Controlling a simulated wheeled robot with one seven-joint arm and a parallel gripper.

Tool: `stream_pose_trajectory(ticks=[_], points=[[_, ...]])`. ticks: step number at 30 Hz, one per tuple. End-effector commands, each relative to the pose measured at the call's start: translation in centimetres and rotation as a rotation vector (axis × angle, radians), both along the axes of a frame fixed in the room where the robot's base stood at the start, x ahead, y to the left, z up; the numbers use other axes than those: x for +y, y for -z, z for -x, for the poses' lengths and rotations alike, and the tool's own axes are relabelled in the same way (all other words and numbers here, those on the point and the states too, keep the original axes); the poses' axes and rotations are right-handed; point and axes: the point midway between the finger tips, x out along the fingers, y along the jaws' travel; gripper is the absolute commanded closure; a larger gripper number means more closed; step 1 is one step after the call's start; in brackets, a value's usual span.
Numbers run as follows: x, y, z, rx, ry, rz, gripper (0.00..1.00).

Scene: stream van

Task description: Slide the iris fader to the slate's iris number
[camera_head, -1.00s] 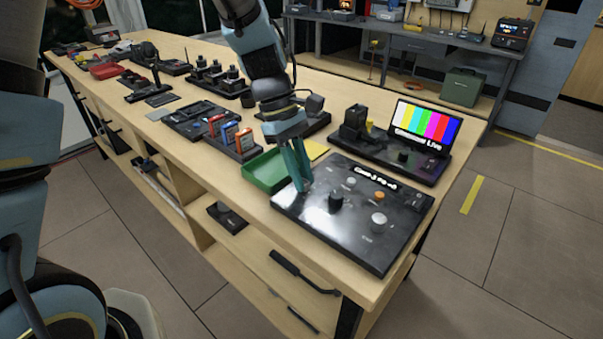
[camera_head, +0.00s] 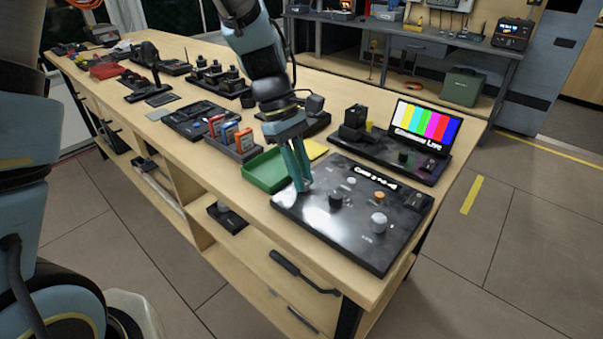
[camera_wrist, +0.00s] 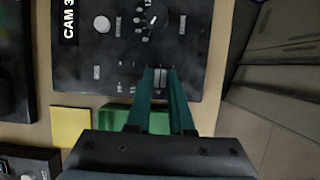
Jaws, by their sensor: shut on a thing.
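The black camera control panel (camera_head: 345,237) lies at the near right end of the bench, with knobs on it and a white-lettered label strip. My gripper (camera_head: 304,190) reaches down to the panel's left part. In the wrist view my gripper (camera_wrist: 161,72) has its teal fingers shut on a small light fader cap (camera_wrist: 160,78), at the panel's edge beside the green tray. The panel (camera_wrist: 100,75) shows a "CAM 3" label there. The fader's scale marks are too small to read. I cannot make out a slate with an iris number.
A green tray (camera_head: 249,178) and a yellow note (camera_head: 317,150) lie beside the panel. A monitor with colour bars (camera_head: 426,127) stands behind it. A dark knob (camera_head: 336,200) and a pale knob (camera_head: 379,222) stand up from the panel near my fingers.

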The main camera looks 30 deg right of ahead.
Motion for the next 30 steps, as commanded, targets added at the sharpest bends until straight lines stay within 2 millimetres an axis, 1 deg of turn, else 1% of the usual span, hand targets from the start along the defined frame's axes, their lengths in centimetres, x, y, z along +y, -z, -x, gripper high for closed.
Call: stream_pose_trajectory(ticks=[5, 8, 12, 16, 19, 26, 27, 30], points=[[-0.3, -0.1, -0.1, 0.0, 0.0, 0.001, 1.0], [-1.5, -0.3, -0.4, 0.0, 0.001, 0.0, 1.0], [-4.0, -0.4, -1.1, 0.0, 0.001, 0.002, 1.0], [-5.4, -0.2, -1.5, 0.0, 0.001, 0.001, 1.0], [-5.8, -0.1, -1.6, -0.001, 0.0, 0.003, 1.0], [-5.9, -0.1, -1.6, -0.004, -0.002, 0.007, 1.0], [-5.9, -0.1, -1.6, -0.004, -0.003, 0.008, 0.76], [-5.9, -0.1, -1.6, -0.004, -0.002, 0.007, 0.64]])
